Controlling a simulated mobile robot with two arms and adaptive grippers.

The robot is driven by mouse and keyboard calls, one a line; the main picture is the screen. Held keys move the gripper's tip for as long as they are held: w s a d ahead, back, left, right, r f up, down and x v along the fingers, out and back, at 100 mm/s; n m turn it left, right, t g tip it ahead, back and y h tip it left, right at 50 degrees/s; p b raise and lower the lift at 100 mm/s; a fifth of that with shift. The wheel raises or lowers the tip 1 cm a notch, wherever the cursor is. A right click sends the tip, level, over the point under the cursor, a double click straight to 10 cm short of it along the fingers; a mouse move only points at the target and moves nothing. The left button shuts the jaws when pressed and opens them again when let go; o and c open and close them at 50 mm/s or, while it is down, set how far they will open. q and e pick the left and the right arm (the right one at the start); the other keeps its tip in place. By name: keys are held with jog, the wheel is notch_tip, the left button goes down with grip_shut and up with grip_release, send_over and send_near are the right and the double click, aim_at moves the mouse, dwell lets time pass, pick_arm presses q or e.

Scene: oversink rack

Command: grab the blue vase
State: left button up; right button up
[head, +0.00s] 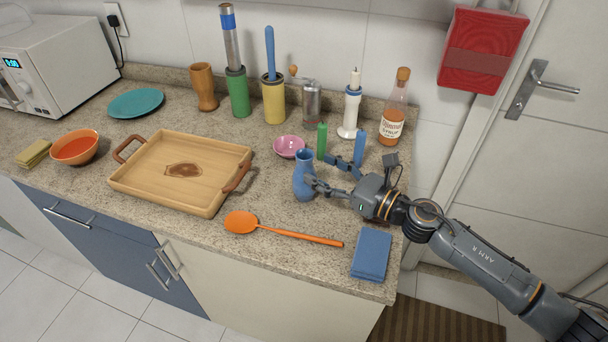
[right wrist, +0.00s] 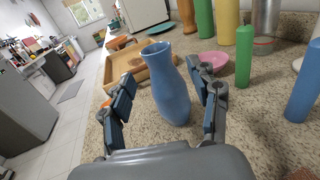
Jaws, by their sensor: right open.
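The blue vase (head: 303,180) stands upright on the speckled counter, right of the wooden tray. My right gripper (head: 325,174) reaches in from the right, its fingers open at the vase. In the right wrist view the vase (right wrist: 171,88) stands between and a little beyond the two open fingers (right wrist: 163,98), with its mouth facing up. I cannot tell whether a finger touches it. My left gripper is not in view.
A green candle (head: 321,141) and a blue candle (head: 359,146) stand just behind the gripper. A pink bowl (head: 289,147) is behind the vase. The wooden tray (head: 135,186) lies left, an orange spoon (head: 285,233) and a folded blue cloth (head: 371,254) in front.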

aim_at(311, 163)
jog(key=shift+w+a+r, duration=0.1)
jog(key=shift+w+a, duration=0.05)
jog(key=shift+a, duration=0.1)
jog(key=p+x, duration=0.2)
jog(key=x, duration=0.2)
jog(key=shift+w+a+r, duration=0.15)
jog(key=shift+w+a, duration=0.15)
jog(key=shift+a, duration=0.1)
jog(key=shift+d, duration=0.1)
jog(key=shift+c, duration=0.9)
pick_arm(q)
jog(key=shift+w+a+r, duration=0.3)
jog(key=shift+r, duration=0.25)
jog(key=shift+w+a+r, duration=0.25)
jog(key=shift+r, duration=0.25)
pick_arm(e)
grip_shut()
